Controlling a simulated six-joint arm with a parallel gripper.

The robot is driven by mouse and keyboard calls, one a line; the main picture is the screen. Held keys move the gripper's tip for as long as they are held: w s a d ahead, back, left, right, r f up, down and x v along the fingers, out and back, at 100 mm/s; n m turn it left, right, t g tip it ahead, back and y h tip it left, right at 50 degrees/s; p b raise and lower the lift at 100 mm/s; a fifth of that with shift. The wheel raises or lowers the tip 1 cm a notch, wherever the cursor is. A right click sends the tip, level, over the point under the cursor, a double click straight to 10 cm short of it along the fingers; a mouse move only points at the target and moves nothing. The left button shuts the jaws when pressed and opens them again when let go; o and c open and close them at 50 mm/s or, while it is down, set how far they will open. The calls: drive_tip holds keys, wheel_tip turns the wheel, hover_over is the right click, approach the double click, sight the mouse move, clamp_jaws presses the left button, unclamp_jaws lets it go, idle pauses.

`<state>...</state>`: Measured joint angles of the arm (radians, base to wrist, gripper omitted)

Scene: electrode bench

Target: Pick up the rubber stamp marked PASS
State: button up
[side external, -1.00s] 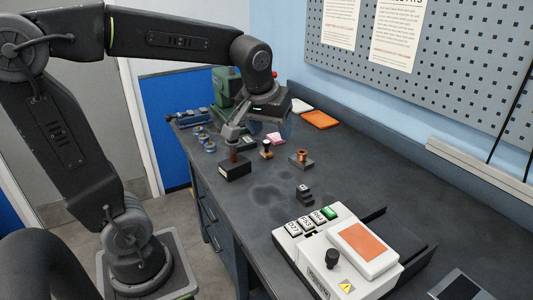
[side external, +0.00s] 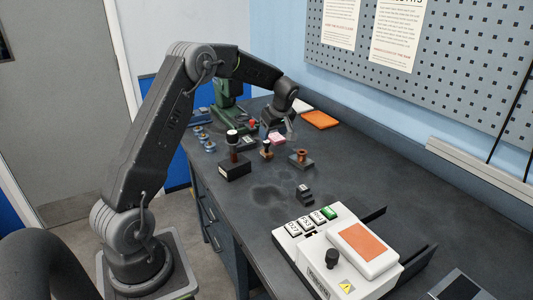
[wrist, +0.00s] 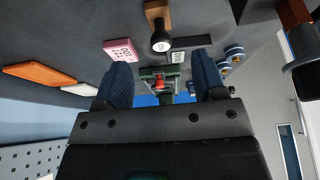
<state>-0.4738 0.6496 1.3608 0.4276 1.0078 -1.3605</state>
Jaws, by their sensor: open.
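A second upright piece with a white top and red-brown lower part (side external: 233,140) stands at a dark block. I cannot read the word PASS on either. My gripper (side external: 289,127) is raised beyond and right of the wooden-based stamp, near the pink block. In the wrist view my gripper (wrist: 162,66) has its blue fingers apart with nothing between them.
A pink block (wrist: 122,50) lies near the stamps. A copper-coloured piece (side external: 302,155) sits on a dark block to the right. A green machine (side external: 228,90) and an orange pad (side external: 319,119) are farther back. A white device (side external: 318,253) occupies the front; mid-bench is mostly clear.

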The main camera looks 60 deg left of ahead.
sight(268, 143)
drive_tip(key=x, duration=0.4)
drive_tip(key=shift+f, duration=0.2)
drive_tip(key=shift+a+x, duration=0.15)
drive_tip(key=shift+x, duration=1.15)
drive_tip(key=shift+a+x, duration=0.15)
drive_tip(key=shift+x, duration=1.15)
drive_tip(key=shift+r, duration=0.15)
drive_tip(key=shift+c, duration=0.5)
drive_tip(key=c, duration=0.9)
drive_tip(key=shift+c, duration=0.2)
drive_tip(key=shift+r, duration=0.15)
